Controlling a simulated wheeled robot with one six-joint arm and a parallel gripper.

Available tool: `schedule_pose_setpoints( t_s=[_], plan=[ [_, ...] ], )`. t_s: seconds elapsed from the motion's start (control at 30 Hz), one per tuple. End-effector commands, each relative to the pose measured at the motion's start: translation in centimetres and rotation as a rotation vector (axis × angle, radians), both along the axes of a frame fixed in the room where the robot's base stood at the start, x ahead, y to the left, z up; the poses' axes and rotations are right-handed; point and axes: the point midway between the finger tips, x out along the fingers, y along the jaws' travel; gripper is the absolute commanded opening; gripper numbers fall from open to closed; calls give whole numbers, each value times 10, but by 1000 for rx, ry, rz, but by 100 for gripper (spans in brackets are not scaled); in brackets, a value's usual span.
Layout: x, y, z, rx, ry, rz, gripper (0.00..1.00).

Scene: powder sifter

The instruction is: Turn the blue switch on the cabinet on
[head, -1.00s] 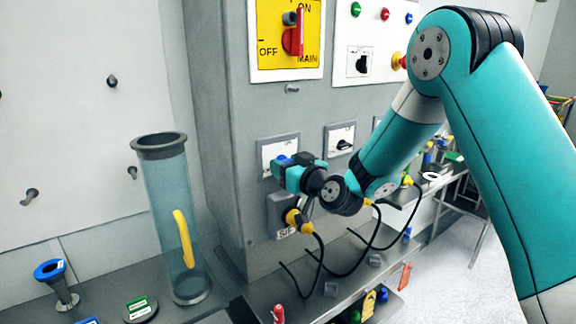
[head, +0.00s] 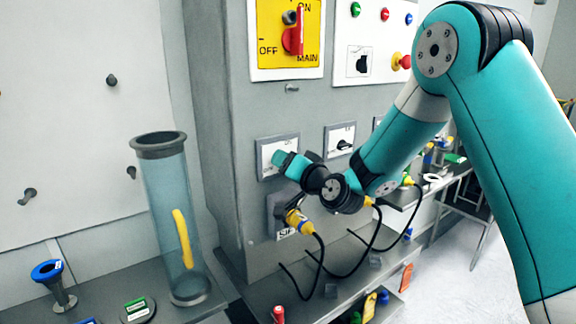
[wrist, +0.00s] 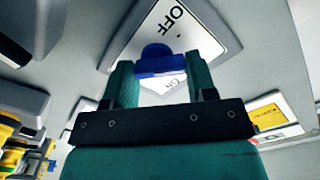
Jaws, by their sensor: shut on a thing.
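The blue switch (wrist: 156,62) shows in the wrist view between the two teal fingers of my gripper (wrist: 158,70). The fingers are shut on its sides. It sits on a white plate (wrist: 205,38) marked OFF, with part of a second label showing behind the fingers. In the head view my gripper (head: 288,160) is against the grey-framed switch plate (head: 266,150) on the cabinet (head: 222,130). The switch itself is hidden behind the gripper there, so its exact setting cannot be told.
A similar plate with a black switch (head: 343,144) is just right. Below is a socket with a yellow plug (head: 297,220) and black cables. A clear tube (head: 165,215) stands left of the cabinet.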

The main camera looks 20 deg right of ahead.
Motion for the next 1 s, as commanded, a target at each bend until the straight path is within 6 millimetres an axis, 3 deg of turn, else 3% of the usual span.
schedule_pose_setpoints(
  t_s=[0.6,1.0],
  plan=[
    [1,-3,2,545,177,-3,28],
    [1,-3,1,776,252,-3,28]
  ],
)
